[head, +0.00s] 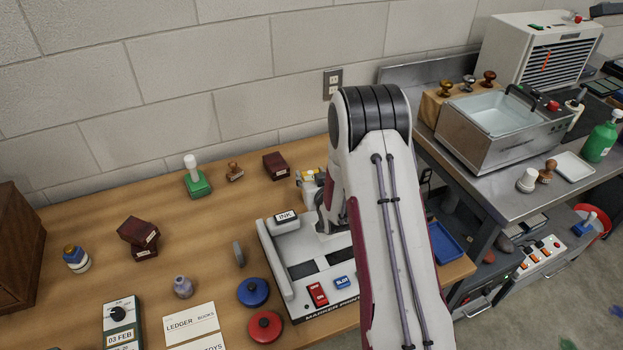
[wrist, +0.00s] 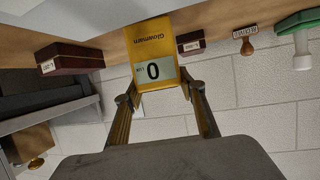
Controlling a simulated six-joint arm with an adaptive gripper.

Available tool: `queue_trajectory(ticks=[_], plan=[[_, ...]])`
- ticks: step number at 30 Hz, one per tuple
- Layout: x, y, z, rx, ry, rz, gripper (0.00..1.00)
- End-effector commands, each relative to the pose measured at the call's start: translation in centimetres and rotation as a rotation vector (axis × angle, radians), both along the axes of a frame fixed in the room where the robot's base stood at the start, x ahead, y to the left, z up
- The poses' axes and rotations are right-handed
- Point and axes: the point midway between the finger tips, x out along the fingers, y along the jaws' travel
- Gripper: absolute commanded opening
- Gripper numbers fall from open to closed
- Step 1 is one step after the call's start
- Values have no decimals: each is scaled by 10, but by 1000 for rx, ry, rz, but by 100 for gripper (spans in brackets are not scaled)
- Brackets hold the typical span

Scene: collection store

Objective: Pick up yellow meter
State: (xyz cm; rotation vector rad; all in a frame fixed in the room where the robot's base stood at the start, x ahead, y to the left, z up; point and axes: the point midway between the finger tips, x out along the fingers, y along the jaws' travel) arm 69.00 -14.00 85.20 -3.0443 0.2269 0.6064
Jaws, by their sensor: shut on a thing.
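The yellow meter (wrist: 153,40) has a pale display reading 0 and the word Glowmann, upside down in the wrist view. My gripper (wrist: 157,90) is shut on its near end, one finger on each side. I cannot tell whether the meter touches the table.
A marker printer (head: 290,232) with an INK pad stands close in front of my gripper. A metal basin (head: 500,125) is on the right bench.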

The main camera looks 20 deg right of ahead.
Motion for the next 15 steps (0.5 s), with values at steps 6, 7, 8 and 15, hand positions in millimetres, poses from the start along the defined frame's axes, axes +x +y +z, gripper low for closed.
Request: queue_trajectory(ticks=[6,7,8,15], plan=[[0,0,21,-1,-4,0,15],[1,0,25,-1,-4,0,15],[1,0,28,-1,-5,0,15],[0,0,57,-1,-4,0,15]])
